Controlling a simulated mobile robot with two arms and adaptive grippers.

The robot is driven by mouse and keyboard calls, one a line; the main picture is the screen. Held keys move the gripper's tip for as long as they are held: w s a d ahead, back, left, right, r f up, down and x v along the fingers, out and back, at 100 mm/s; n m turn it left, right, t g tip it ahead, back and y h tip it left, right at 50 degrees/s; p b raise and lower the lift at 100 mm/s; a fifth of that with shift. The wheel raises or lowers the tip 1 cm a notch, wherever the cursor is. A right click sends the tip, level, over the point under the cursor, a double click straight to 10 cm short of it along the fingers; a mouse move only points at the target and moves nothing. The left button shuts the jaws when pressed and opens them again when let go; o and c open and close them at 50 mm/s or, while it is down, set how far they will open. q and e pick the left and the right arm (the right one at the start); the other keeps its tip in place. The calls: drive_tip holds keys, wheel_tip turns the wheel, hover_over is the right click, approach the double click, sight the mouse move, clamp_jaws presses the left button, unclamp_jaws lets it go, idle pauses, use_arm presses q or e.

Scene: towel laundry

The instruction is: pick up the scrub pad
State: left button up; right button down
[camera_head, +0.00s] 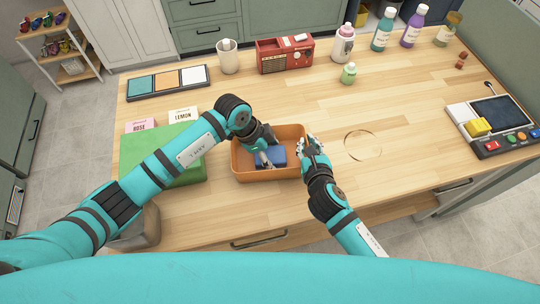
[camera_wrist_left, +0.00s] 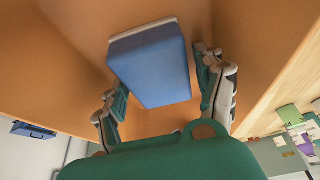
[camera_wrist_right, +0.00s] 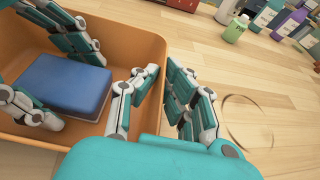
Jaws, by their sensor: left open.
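The scrub pad (camera_head: 277,156) is a blue block with a pale layer along one side. It lies inside the orange tray (camera_head: 268,174). My left gripper (camera_wrist_left: 160,92) is open inside the tray, with its fingers on either side of the pad (camera_wrist_left: 152,66); I cannot tell whether they touch it. In the right wrist view the pad (camera_wrist_right: 62,84) lies on the tray floor, with the left gripper's fingers around it. My right gripper (camera_wrist_right: 158,98) has its fingers apart at the tray's right wall, which lies between them. It holds no visible object.
A green box or cloth (camera_head: 165,158) sits left of the tray, behind my left arm. A red radio (camera_head: 285,55), a white cup (camera_head: 228,57) and several bottles stand along the back. A ring mark (camera_head: 363,145) is right of the tray, where the table is largely clear.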

sight(270, 154)
use_arm(q)
drive_tip(key=shift+f, duration=0.15)
drive_tip(key=c, duration=0.9)
drive_tip(key=shift+c, duration=0.2)
wheel_tip(270, 154, up, 10)
drive_tip(key=shift+r, duration=0.2)
use_arm(e)
drive_tip(key=c, duration=1.4)
unclamp_jaws()
drive_tip(key=v, duration=1.2)
